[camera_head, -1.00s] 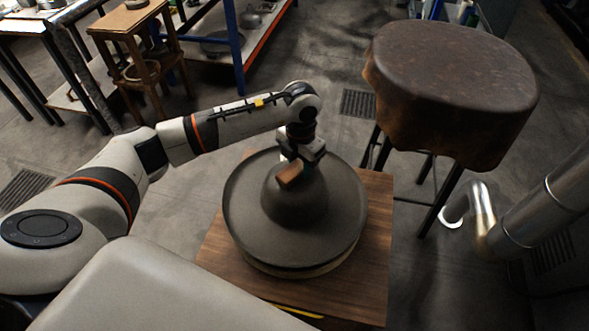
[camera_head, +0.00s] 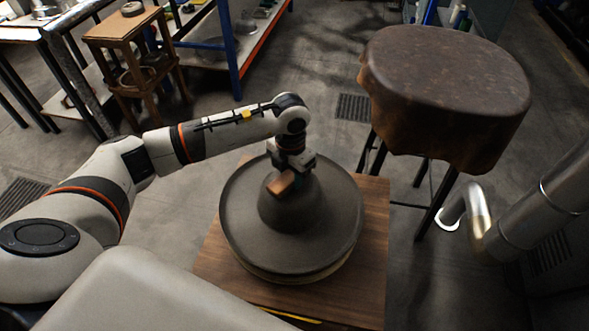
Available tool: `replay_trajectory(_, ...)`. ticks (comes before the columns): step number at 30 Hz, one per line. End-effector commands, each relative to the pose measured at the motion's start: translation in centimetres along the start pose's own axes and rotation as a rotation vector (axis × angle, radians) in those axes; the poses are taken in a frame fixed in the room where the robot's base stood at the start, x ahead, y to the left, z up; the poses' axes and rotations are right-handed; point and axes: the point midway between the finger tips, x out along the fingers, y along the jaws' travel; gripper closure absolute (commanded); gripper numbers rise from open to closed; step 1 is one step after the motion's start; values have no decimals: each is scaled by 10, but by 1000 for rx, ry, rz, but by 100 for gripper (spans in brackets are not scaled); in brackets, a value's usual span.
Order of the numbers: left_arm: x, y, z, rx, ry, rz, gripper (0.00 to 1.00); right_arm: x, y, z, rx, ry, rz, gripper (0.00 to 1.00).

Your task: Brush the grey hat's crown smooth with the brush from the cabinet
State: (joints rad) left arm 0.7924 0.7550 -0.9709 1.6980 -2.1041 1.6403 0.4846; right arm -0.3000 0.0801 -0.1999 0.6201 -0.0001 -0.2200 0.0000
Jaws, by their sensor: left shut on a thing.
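The grey hat (camera_head: 300,235) lies brim down on a round base on a wooden table, its domed crown (camera_head: 298,212) in the middle. My left gripper (camera_head: 291,163) points down over the far left side of the crown. It is shut on the brush (camera_head: 282,183), a small block with an orange-brown wooden end. The brush is at the upper part of the crown; whether its bristles touch the felt is hard to tell. My right gripper is not in view.
The wooden table (camera_head: 362,285) has bare room around the hat. A stool with a brown leather cover (camera_head: 445,85) stands at the right behind it. A silver pipe (camera_head: 535,215) is at the far right. A wooden stand (camera_head: 125,45) and blue-framed shelves (camera_head: 228,45) are at the back left.

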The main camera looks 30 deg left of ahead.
Motion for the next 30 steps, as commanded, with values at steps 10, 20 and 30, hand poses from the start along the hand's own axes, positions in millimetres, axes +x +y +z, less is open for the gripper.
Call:
replay_trajectory(10, -3, 0, 1, 0, -4, 0, 82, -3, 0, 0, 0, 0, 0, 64)
replay_trajectory(20, -31, 0, 0, 1, -1, 1, 82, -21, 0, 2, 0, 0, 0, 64)
replay_trajectory(30, -58, 0, 0, 1, 0, -1, 82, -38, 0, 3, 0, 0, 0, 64)
